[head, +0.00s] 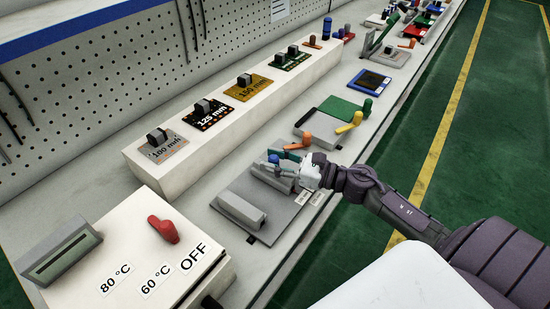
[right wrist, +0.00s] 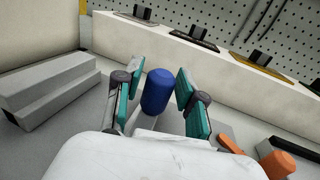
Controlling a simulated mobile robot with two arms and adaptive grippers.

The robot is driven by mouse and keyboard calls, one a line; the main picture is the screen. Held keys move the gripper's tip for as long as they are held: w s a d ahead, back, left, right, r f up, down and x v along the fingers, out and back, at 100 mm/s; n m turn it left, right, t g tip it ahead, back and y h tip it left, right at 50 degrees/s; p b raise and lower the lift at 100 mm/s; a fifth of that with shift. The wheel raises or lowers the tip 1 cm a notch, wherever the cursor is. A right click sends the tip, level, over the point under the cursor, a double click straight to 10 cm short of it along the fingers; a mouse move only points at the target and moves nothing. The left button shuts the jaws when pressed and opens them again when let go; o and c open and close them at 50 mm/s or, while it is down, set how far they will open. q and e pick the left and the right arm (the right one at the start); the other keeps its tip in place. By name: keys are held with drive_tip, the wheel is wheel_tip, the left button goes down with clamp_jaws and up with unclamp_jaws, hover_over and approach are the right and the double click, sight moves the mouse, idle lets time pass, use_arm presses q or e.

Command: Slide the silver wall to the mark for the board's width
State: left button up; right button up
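The silver wall (head: 262,174) stands on a grey plate (head: 272,226) and carries a blue knob (head: 273,158). Small white mark labels (head: 318,197) sit at the plate's right edge; their text is too small to read. My right gripper (head: 284,166) is at the knob. In the right wrist view the blue knob (right wrist: 157,91) stands upright between the teal finger pads (right wrist: 158,105), which are open with a visible gap on each side. A second grey block wall (head: 241,210) lies at the plate's left side. My left gripper is not in view.
Boards stand on the white ledge (head: 150,180), among them 125 mm (head: 211,118) and 150 mm (head: 252,90). A control box (head: 150,235) with a red lever (head: 163,229) is at the lower left. Orange (head: 303,140) and yellow (head: 352,124) levers are just beyond my gripper.

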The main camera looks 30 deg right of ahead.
drive_tip(key=shift+o, duration=0.5)
drive_tip(key=v, duration=1.2)
